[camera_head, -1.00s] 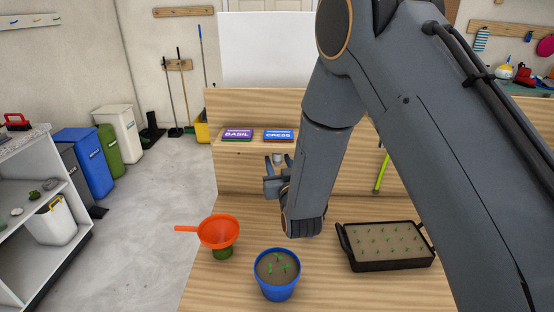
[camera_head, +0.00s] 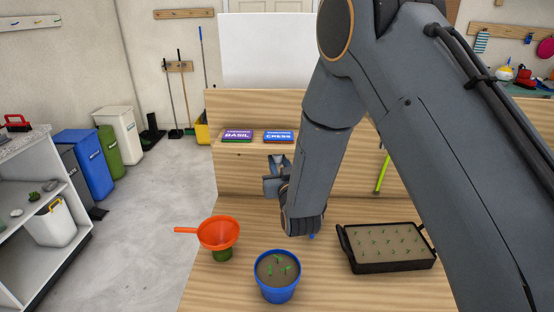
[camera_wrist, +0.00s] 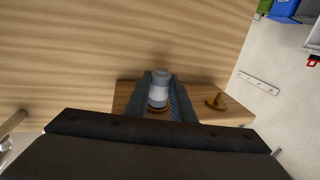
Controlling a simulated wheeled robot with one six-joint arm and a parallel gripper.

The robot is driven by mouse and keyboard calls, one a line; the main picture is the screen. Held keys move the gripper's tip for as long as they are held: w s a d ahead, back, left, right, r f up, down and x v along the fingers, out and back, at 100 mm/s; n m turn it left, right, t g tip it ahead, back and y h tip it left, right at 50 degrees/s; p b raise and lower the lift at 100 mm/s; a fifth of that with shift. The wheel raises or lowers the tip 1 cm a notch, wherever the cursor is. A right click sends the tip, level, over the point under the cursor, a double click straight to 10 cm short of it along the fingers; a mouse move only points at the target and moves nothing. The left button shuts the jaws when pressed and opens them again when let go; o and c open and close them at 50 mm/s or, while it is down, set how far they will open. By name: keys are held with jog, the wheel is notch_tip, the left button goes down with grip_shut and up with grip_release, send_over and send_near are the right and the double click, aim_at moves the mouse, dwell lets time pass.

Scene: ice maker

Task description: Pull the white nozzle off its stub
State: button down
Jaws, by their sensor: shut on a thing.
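My gripper (camera_head: 279,163) is low in front of the wooden back panel. In the wrist view, its two fingers (camera_wrist: 159,94) are closed on the sides of the white nozzle (camera_wrist: 158,94), a short pale cylinder with a greyer end. A brass-coloured ring shows at the nozzle's near end. The stub itself is hidden, so I cannot tell whether the nozzle is seated on it. In the head view the nozzle is hidden by the fingers.
A brass-coloured knob (camera_wrist: 216,101) sits on the wooden ledge beside the fingers. An orange funnel (camera_head: 218,232), a blue pot (camera_head: 278,292) with seedlings and a black seedling tray (camera_head: 391,267) stand on the bench. Seed packets labelled basil (camera_head: 237,136) and cress (camera_head: 279,136) are behind.

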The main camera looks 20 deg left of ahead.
jog(key=shift+f, duration=0.25)
jog(key=shift+f+b, duration=0.4)
jog(key=shift+f+b, duration=0.9)
jog(key=shift+f, duration=0.3)
jog(key=shift+p+v, duration=0.7)
jog(key=shift+v, duration=2.3)
jog(key=shift+d+r, duration=0.15)
jog(key=shift+d, duration=0.05)
